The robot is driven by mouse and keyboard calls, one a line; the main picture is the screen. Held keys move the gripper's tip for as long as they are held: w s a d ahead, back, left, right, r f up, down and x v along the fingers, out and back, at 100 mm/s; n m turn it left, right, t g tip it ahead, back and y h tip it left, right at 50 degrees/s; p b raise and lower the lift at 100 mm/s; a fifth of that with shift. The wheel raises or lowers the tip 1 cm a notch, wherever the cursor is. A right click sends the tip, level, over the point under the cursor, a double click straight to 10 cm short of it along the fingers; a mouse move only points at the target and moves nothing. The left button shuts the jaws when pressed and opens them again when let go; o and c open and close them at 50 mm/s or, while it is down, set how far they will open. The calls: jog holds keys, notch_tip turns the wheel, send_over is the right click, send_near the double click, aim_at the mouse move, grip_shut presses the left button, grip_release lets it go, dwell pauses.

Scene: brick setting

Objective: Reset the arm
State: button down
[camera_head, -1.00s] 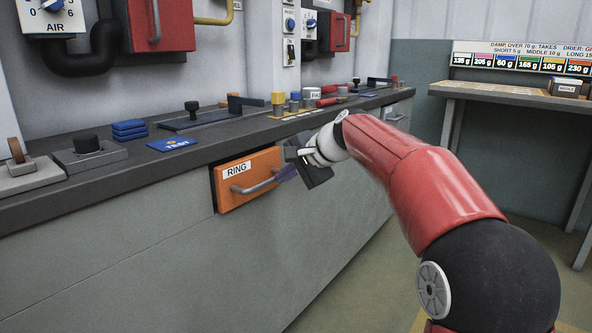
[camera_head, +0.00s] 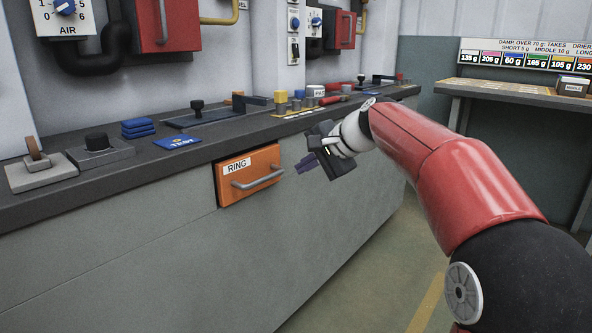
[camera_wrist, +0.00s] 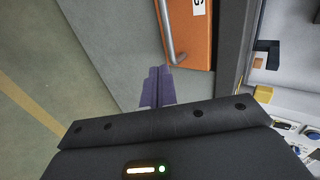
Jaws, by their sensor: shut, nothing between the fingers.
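My gripper (camera_head: 305,163) is in front of the bench, just right of the orange drawer front, apart from its handle. Its purple fingers also show in the wrist view (camera_wrist: 157,88), side by side and together, with nothing between them. My red arm comes in from the right. The orange drawer (camera_head: 233,187) labelled RING is in the bench front, and its grey bar handle (camera_head: 258,178) is free. The handle also shows in the wrist view (camera_wrist: 168,35).
The dark bench top (camera_head: 75,190) carries a blue TEST card (camera_head: 178,142), blue blocks (camera_head: 137,128) and several small fixtures. A side table (camera_head: 500,92) with a weight chart stands at the right. The floor (camera_head: 370,270) in front of the bench is clear.

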jog(key=v, duration=0.6)
jog(key=s+d+f+n+h+p, duration=0.1)
jog(key=s+d+f, duration=0.3)
jog(key=s, duration=0.6)
jog(key=s+d+f+n+h+p, duration=0.1)
jog(key=s+d+f+n+h, duration=0.3)
jog(key=s+f, duration=0.3)
jog(key=s+d+f+n+h+p, duration=0.2)
jog(key=s+f, duration=0.3)
jog(key=s, duration=1)
jog(key=shift+d+f+g+h, duration=0.35)
jog(key=shift+d+h, duration=0.35)
jog(key=shift+d, duration=0.2)
